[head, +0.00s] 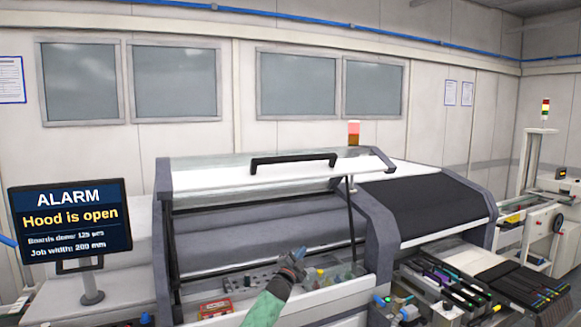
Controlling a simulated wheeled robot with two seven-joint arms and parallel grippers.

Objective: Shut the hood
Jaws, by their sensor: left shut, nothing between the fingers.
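The machine's hood (225,180) is raised, a pale panel with a grey frame. A black bar handle (293,159) runs along its front. Dark struts stand under both ends of the hood, and the opening below shows the grey inside. My right gripper is not in view.
A screen (70,222) at the left reads "ALARM, Hood is open". A red signal lamp (353,132) shows behind the hood. Small parts and a red box (215,307) lie along the machine's front. Feeders (440,285) crowd the lower right.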

